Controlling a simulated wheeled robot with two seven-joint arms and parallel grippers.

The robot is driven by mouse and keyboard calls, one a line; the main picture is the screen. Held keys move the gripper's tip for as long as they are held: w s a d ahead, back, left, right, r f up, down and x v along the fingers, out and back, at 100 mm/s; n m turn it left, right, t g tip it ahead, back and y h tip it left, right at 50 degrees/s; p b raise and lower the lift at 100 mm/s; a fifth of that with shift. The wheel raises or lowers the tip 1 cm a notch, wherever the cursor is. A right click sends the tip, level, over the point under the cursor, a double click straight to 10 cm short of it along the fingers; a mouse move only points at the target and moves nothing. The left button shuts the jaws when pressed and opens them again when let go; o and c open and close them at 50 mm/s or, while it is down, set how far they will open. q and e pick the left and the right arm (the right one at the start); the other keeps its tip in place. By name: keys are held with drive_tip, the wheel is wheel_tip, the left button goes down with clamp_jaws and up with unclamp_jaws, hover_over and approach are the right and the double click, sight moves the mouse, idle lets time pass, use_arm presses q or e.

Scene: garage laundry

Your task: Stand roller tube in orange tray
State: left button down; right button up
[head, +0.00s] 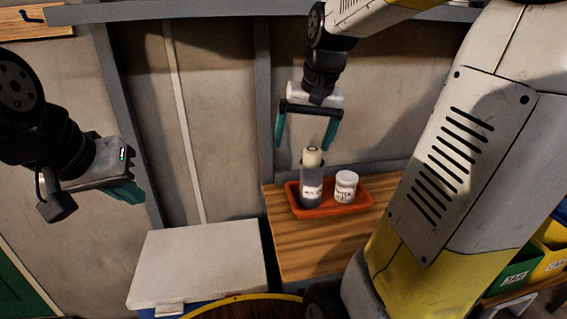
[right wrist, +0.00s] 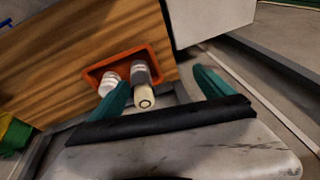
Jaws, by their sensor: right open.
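The roller tube (head: 311,178), grey with a cream top and a white label, stands upright in the left part of the orange tray (head: 330,210). It also shows in the right wrist view (right wrist: 142,85), with its round end towards the camera. My right gripper (head: 305,146) is open and empty above the tube, its teal fingers apart and clear of it. In the right wrist view the fingers (right wrist: 163,88) show on either side, with the tube nearer the left one. My left gripper (head: 128,190) is at the far left, away from the tray; its finger opening cannot be made out.
A white jar (head: 346,186) stands in the tray just right of the tube. The tray sits on a wooden top (head: 300,250). A white-lidded box (head: 197,263) stands to its left. Green and yellow bins (head: 545,255) are at the lower right. The wall is close behind.

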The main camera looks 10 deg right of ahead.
drive_tip(key=s+a+n+t, duration=0.1)
drive_tip(key=s+a, duration=0.1)
drive_tip(key=s, duration=0.4)
drive_tip(key=s+a+n+t+y, duration=0.1)
drive_tip(key=s+a+t, duration=0.1)
drive_tip(key=s, duration=0.4)
drive_tip(key=shift+s+a, duration=0.3)
drive_tip(key=shift+a, duration=0.45)
drive_tip(key=shift+f, duration=0.1)
